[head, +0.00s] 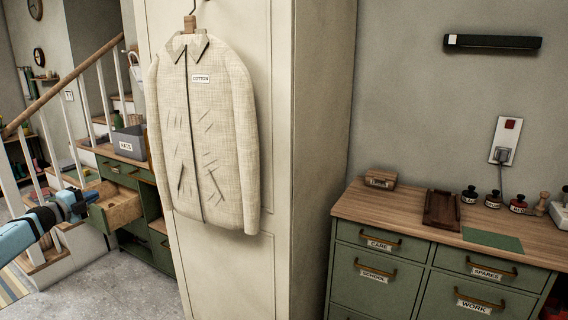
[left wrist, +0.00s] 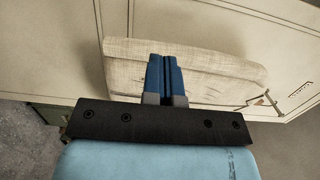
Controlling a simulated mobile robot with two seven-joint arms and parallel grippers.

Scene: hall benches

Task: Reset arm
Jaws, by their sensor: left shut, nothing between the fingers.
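My left arm comes in from the left in the head view, and its gripper (head: 84,203) is in front of an open drawer (head: 118,208). In the left wrist view the two blue fingers (left wrist: 165,75) are together, with nothing between them. Behind them in that view is a pale cream jacket (left wrist: 210,72). In the head view the jacket (head: 205,130) hangs on a hanger against the tall cream cabinet (head: 290,150), with a "COTTON" label on its chest. The gripper is apart from the jacket, to its left. My right gripper is in neither view.
A green bench (head: 400,225) with a wooden top stands at the right, with labelled drawers, several dark jars and a brown tray (head: 442,210). A grey "HATS" box (head: 129,143) sits on the left bench. A stair railing (head: 65,82) is at the far left. Grey floor (head: 125,285) is clear.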

